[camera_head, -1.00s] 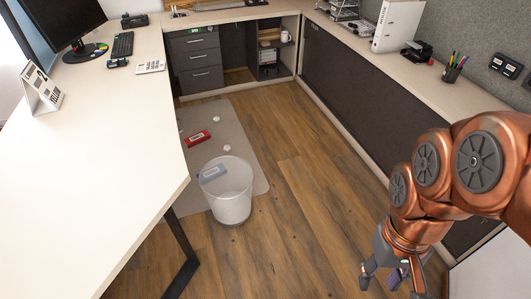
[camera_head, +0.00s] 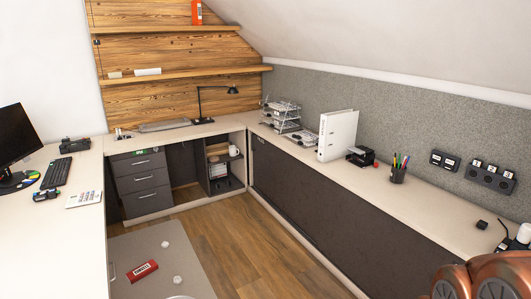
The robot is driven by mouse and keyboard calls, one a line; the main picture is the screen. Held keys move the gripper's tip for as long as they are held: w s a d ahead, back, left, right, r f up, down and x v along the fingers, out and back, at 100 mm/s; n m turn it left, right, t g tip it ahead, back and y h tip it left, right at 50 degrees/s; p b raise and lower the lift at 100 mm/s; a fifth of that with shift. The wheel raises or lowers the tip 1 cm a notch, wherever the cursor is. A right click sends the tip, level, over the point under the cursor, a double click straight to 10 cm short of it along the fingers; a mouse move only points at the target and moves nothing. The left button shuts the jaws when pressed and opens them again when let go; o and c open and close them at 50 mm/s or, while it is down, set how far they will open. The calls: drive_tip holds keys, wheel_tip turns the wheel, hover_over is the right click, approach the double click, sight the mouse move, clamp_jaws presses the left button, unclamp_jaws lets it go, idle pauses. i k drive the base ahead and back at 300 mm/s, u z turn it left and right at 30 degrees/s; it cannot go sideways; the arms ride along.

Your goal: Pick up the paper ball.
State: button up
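Two small white crumpled lumps that look like paper balls lie on the grey floor mat. One paper ball (camera_head: 165,244) is near the mat's far end. The other paper ball (camera_head: 178,279) is nearer, to the right of a red box. I cannot tell which one the task means. My gripper is out of view; only copper-coloured links of my arm show at the lower right corner.
The red box (camera_head: 142,271) lies on the grey mat (camera_head: 200,265). A bin's pale rim just shows at the bottom edge. Desks stand left and right, with a drawer unit (camera_head: 142,185) at the back. Wooden floor (camera_head: 235,240) right of the mat is clear.

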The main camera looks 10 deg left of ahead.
sight(178, 280)
drive_tip(key=u, duration=0.05)
drive_tip(key=i, duration=2.15)
drive_tip(key=u, duration=0.9)
drive_tip(key=i, duration=1.35)
drive_tip(key=u, duration=1.8)
drive_tip(key=i, duration=0.7)
drive_tip(key=u, duration=0.45)
